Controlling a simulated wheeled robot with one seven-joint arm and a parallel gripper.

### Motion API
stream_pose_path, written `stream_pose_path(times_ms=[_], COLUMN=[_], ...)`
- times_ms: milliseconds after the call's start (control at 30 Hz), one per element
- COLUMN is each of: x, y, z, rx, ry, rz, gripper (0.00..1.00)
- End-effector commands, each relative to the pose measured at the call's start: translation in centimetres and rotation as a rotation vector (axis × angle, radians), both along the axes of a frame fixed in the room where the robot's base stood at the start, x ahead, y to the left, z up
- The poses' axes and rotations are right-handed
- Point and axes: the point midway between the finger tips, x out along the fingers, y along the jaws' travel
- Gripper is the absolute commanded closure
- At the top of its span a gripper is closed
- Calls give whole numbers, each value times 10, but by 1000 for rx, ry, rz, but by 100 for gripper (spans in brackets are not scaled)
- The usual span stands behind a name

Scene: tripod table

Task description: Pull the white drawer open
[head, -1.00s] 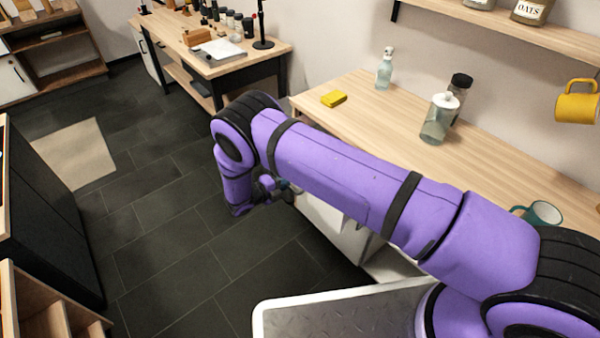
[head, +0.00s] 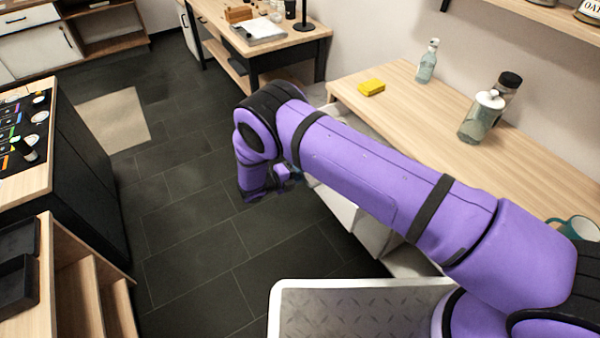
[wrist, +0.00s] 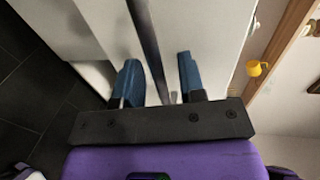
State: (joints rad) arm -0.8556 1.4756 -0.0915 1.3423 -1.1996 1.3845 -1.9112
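The white drawer (head: 336,203) is under the wooden worktop in the head view, partly hidden behind my arm. Its pale front (wrist: 205,25) fills much of the wrist view, and a long dark bar handle (wrist: 147,42) runs across it. My gripper (wrist: 160,78) has its two blue fingers on either side of the handle, with a visible gap on each side. In the head view my gripper (head: 287,177) is small and mostly hidden by my wrist. I cannot tell how far the drawer stands out.
A wooden shelf unit (head: 75,275) and a dark cabinet (head: 85,185) stand at left. Dark floor tiles (head: 190,250) are clear between.

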Motion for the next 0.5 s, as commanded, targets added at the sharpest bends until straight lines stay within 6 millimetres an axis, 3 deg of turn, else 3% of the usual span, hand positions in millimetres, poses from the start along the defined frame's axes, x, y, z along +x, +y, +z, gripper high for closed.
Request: stream_pose_path(times_ms=[267,500], x=[-1,-14], y=[1,24], z=[1,6], rx=[-1,2], ry=[-1,-1], rz=[0,2], gripper=[64,64])
